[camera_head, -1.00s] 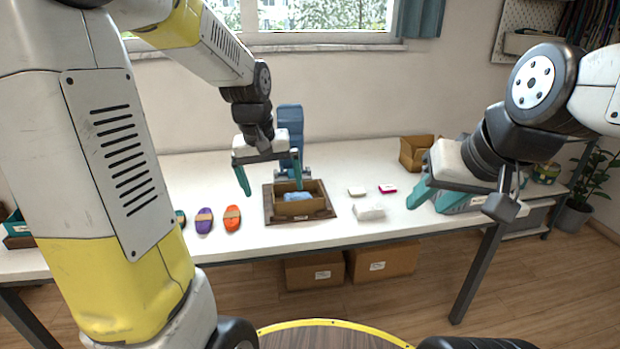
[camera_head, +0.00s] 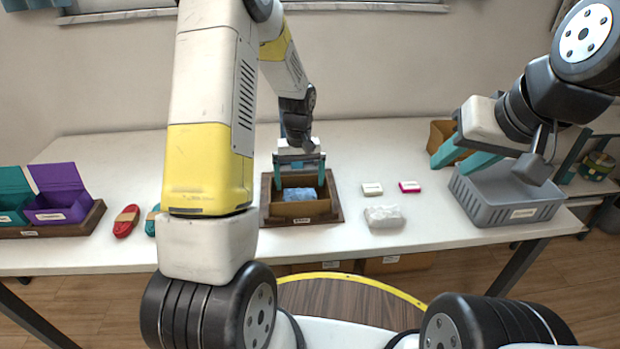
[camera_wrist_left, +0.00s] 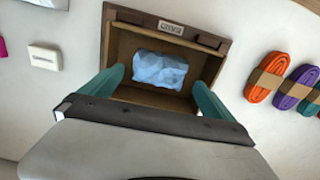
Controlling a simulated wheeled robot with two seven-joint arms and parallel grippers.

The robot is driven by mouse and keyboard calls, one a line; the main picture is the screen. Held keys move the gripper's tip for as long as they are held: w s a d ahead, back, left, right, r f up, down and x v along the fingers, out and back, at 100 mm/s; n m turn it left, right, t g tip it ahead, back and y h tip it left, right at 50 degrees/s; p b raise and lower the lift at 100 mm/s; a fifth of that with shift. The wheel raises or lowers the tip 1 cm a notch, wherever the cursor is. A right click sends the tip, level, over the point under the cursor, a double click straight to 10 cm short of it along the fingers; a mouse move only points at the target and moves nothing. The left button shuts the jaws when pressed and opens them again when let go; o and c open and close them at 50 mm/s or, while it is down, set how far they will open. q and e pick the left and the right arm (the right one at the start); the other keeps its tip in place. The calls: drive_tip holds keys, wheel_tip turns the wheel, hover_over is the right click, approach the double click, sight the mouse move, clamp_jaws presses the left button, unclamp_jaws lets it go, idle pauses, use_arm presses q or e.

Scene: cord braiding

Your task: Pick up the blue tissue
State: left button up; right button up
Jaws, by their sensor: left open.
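The blue tissue (camera_head: 298,194) is a crumpled light-blue bundle lying in a small brown box (camera_head: 301,212) on a dark wooden tray (camera_head: 331,216). It also shows in the left wrist view (camera_wrist_left: 159,69), near the middle of the box. My left gripper (camera_head: 299,172) is open above the box, with its teal fingers apart on either side of the tissue; in the left wrist view the fingers (camera_wrist_left: 158,88) reach towards the box's side walls. It holds nothing. My right gripper (camera_head: 458,152) is at the right, by the grey basket, with its teal fingers apart and nothing between them.
A white crumpled bundle (camera_head: 384,217), a cream block (camera_head: 372,189) and a pink block (camera_head: 409,187) lie right of the tray. A grey basket (camera_head: 514,205) stands further right. Teal and purple (camera_head: 60,195) open boxes and a red cord bundle (camera_head: 126,221) are at left.

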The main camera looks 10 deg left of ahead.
sight(300, 191)
use_arm(q)
wheel_tip(300, 191, down, 5)
drive_tip(key=shift+r, duration=0.15)
drive_tip(key=c, duration=1)
drive_tip(key=shift+c, duration=0.3)
drive_tip(key=shift+r, duration=0.15)
wheel_tip(300, 191, up, 10)
drive_tip(key=shift+s+f, duration=0.1)
